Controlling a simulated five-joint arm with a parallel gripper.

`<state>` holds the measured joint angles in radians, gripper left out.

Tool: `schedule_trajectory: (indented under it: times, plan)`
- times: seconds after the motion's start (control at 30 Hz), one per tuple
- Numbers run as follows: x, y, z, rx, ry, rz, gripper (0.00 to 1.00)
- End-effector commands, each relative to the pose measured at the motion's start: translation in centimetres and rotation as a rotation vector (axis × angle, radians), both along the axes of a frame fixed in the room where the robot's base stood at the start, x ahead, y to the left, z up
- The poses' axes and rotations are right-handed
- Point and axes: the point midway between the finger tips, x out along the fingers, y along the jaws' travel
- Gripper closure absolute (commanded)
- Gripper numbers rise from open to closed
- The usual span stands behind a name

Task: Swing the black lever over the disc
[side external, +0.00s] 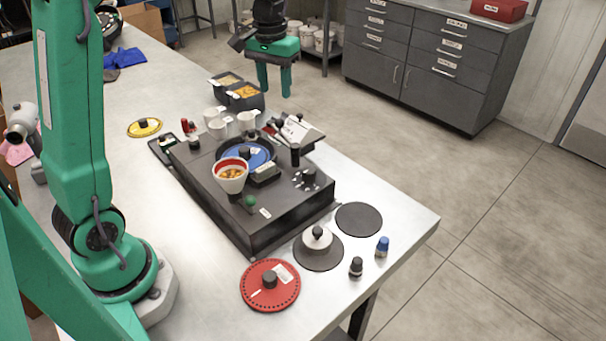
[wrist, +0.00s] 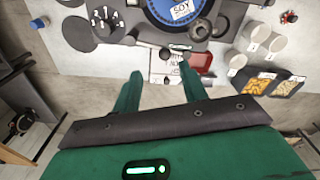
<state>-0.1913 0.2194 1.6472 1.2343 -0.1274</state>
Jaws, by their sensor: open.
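The seed meter (side external: 215,190) is a dark box on the metal table. A blue disc (side external: 258,156) sits on top; it shows in the wrist view (wrist: 160,12) with a SOY label. The black lever (side external: 295,155) appears as an upright dark handle beside the disc; in the wrist view its rod and knob (wrist: 128,41) lie just off the disc's edge, not over it. My gripper (side external: 274,90) is open and empty, raised beyond the meter's far side. In the wrist view, my fingers (wrist: 162,75) point toward the lever, apart from it. A cup hides part of the disc in the side view.
A red-rimmed cup (side external: 230,176) and green-knobbed lever (side external: 250,202) are at the meter's near side. Seed tubs (side external: 243,97) stand behind; a red disc (side external: 270,286) lies in front.

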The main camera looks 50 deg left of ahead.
Motion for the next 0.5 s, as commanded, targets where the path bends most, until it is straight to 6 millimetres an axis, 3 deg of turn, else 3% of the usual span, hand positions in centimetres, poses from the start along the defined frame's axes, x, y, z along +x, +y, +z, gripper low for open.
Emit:
schedule_trajectory:
  times: [0.2,0.5]
  plan:
    - [1.6,1.1,-1.3,-0.008,0.036,0.027,0.57]
    - [1.7,1.2,-1.5,-0.008,0.041,0.03,0.57]
